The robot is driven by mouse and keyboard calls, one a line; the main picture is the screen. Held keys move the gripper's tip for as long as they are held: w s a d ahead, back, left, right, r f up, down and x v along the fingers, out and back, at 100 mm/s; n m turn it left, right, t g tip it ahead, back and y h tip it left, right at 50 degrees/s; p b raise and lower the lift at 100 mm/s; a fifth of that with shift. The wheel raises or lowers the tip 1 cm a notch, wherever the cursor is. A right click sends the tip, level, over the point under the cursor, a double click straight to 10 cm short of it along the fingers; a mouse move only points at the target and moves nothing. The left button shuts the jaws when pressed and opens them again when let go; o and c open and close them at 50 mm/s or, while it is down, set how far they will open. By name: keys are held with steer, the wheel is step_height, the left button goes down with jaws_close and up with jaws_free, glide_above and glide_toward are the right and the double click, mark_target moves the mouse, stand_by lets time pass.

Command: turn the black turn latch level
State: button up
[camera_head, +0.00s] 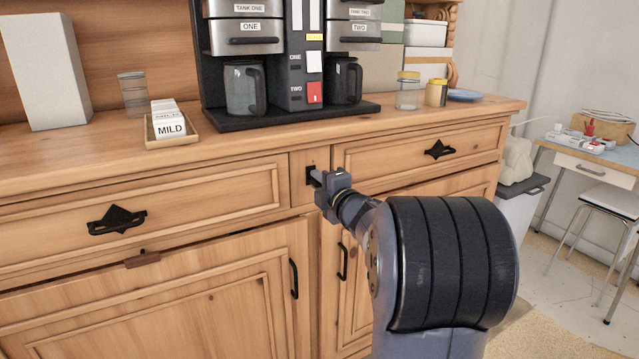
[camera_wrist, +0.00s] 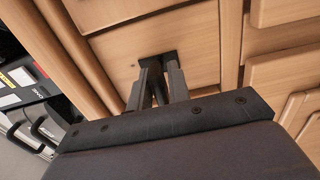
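The black turn latch (camera_head: 311,174) is on the wooden upright between the two drawers in the head view. Its plate shows at the tips of my gripper, and the fingers hide much of it. In the wrist view the dark latch (camera_wrist: 173,57) shows just beyond the fingertips. My gripper (camera_head: 318,178) reaches it from the front right; its two fingers also show in the wrist view (camera_wrist: 160,66). The fingers are close together with a narrow gap. I cannot tell whether they are shut on the latch, or at what angle its handle stands.
Drawers with black pulls (camera_head: 117,220) (camera_head: 438,150) flank the latch. Cabinet doors with black handles (camera_head: 294,278) are below, and a small brown piece (camera_head: 142,259) is at the left door's top. The coffee machine (camera_head: 290,112), label tray (camera_head: 171,140) and jars (camera_head: 408,92) stand on the dresser top.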

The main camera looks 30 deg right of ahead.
steer(key=shift+o, duration=1.4)
steer(key=s+p, duration=0.1)
steer(key=s, duration=1)
steer(key=shift+d, duration=0.2)
steer(key=shift+w, duration=0.2)
steer(key=w+b, duration=0.1)
steer(key=w, duration=0.9)
steer(key=shift+w+a, duration=0.2)
steer(key=shift+w+r, duration=0.1)
steer(key=shift+w, duration=0.05)
steer(key=shift+m+p, duration=0.3)
